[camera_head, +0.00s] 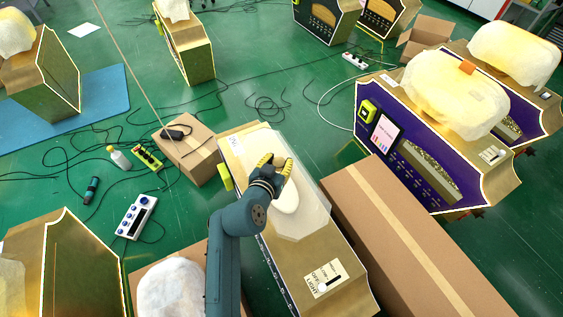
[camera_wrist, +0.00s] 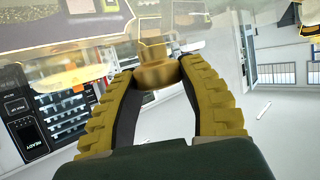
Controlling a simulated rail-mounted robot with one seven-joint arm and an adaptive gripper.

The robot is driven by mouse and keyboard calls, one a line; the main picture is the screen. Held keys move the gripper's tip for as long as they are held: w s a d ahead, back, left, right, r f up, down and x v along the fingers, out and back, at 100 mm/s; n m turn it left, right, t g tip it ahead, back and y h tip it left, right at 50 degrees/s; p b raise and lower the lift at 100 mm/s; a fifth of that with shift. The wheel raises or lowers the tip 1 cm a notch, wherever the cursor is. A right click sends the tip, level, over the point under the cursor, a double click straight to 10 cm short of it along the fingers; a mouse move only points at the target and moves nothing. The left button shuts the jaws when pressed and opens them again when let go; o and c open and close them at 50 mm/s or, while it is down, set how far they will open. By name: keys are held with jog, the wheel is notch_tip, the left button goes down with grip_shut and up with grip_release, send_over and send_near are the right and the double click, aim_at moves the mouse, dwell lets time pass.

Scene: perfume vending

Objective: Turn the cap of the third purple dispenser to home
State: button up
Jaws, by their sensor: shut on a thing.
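My gripper (camera_head: 276,165) is over the top of the central dispenser (camera_head: 322,255), which has a tan-gold body and a pale translucent cover. In the wrist view, its two yellow ribbed fingers close from both sides on a gold-brown cap (camera_wrist: 157,74) under a clear housing. The cap is hidden by my gripper in the head view, and its turn angle cannot be read. A dispenser with a purple front (camera_head: 430,182) stands at right, with a pale bulky cover on top. Another purple one (camera_head: 512,122) is partly hidden behind it.
A long cardboard box (camera_head: 400,240) lies right of the central dispenser. A smaller box (camera_head: 190,150) is at its upper left. A white button panel (camera_head: 136,216), a bottle (camera_head: 119,157) and loose cables lie on the green floor. More dispensers stand around.

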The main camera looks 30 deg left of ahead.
jog(key=o, duration=1)
jog(key=shift+f, duration=0.2)
jog(key=shift+o, duration=1.4)
jog(key=shift+r, duration=0.1)
jog(key=v, duration=1.2)
